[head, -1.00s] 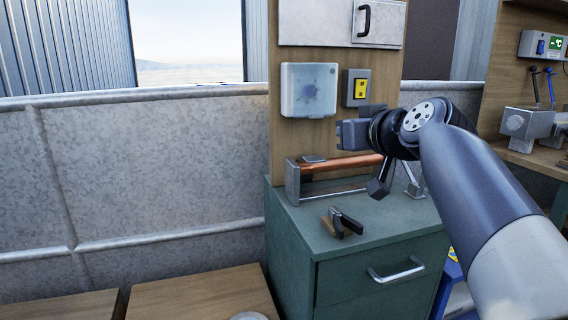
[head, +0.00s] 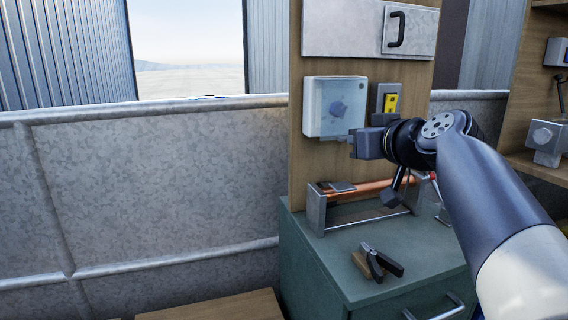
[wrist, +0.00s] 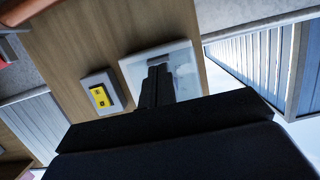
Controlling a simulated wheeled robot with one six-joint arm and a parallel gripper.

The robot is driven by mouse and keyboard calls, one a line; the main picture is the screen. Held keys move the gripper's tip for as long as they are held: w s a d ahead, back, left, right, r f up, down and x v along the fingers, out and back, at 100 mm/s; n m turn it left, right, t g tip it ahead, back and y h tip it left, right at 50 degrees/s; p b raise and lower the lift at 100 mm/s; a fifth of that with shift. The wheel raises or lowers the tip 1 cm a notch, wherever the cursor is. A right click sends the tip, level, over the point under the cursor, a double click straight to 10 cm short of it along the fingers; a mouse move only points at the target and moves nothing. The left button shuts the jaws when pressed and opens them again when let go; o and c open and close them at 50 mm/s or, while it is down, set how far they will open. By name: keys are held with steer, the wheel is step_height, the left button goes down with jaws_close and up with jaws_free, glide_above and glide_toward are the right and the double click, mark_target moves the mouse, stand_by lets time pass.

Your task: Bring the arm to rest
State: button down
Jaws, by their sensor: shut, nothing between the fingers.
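My gripper (head: 353,144) is at the end of my arm, in front of the wooden panel and just below the clear-covered box in the head view. Its fingers are together with nothing between them. In the wrist view my gripper (wrist: 158,72) overlaps the clear-covered box (wrist: 185,70), and its dark body fills the lower part. No handwheel can be made out clearly; a dim blue-grey shape shows behind the clear cover (head: 335,106) in the head view.
A yellow switch (head: 390,103) is beside the box. A copper pipe in a metal holder (head: 317,210) and a black-handled tool (head: 378,262) are on the green cabinet (head: 310,262) below my arm. A grey wall (head: 170,190) stands at left. A shelf is at right.

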steer(key=s+r+g+h+p, duration=0.1)
steer(key=r+g+p, duration=0.3)
steer(key=p, duration=1.2)
steer(key=s+d+r+g+h+p, duration=0.1)
steer(key=s+r+g+p, duration=0.2)
steer(key=r+p, duration=0.5)
steer(key=g+p, duration=0.1)
steer(key=p, duration=0.7)
steer(key=shift+d+r+g+h+p, duration=0.15)
steer(key=shift+r+g+h+p, duration=0.15)
steer(key=shift+r+h, duration=0.1)
stand_by(0.3)
